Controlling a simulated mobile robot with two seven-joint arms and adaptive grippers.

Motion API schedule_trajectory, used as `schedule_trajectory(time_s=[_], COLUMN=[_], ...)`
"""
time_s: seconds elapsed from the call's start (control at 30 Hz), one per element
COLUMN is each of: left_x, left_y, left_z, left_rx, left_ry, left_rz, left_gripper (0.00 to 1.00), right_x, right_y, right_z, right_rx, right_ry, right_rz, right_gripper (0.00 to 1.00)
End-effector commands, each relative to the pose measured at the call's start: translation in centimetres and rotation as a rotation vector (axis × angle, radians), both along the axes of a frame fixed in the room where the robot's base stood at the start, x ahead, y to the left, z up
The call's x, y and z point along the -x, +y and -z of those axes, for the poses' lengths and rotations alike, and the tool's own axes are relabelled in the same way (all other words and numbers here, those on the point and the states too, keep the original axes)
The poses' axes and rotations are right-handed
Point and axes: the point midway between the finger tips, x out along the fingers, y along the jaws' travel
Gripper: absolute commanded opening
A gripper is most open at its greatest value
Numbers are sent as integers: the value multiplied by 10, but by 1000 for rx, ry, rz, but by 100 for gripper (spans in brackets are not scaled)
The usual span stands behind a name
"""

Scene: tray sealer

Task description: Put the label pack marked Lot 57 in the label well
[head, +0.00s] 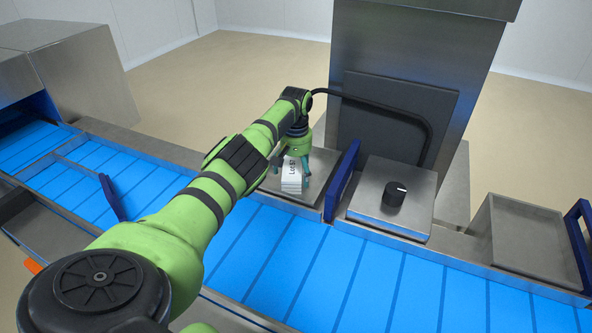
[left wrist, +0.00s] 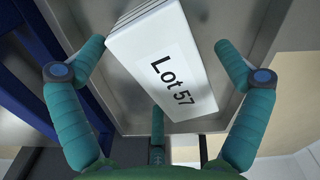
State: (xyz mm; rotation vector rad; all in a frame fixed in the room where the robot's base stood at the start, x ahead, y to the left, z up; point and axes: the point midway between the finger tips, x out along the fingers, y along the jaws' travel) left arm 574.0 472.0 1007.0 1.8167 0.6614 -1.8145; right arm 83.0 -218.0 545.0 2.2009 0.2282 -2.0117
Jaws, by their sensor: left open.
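The label pack (head: 291,181) is a white stack of labels marked Lot 57. It lies at a shallow metal tray (head: 322,162) on the far side of the blue conveyor, left of a blue guard plate. In the left wrist view the pack (left wrist: 150,70) lies slightly askew against the metal tray (left wrist: 212,20). My left gripper (head: 292,163) is open right over the pack, its teal fingers spread around it. In the left wrist view gaps show beside the fingertips. I cannot tell whether the pack rests on the tray floor. My right gripper is out of view.
A metal box with a black knob (head: 394,194) stands right of the blue guard plate (head: 342,181). An open, empty metal tray (head: 522,240) is at the far right. The tall sealer column (head: 412,60) rises behind. The blue conveyor (head: 330,275) is clear in front.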

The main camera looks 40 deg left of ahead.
Motion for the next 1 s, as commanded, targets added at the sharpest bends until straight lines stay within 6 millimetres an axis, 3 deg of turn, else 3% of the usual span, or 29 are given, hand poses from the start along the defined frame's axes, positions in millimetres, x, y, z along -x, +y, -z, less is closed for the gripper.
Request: schedule_trajectory(time_s=[0.2, 0.6, 1.0], left_x=[-1, -1, 0], left_y=[1, 0, 0], left_z=[-34, -109, -122], left_rx=[-2, 0, 0], left_ry=[-6, -3, 0], left_rz=[1, 0, 0], left_gripper=[99, 99, 99], right_x=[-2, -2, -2], right_y=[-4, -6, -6], right_z=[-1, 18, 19], right_rx=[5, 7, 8], right_ry=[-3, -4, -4], right_rz=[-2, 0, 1], right_gripper=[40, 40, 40])
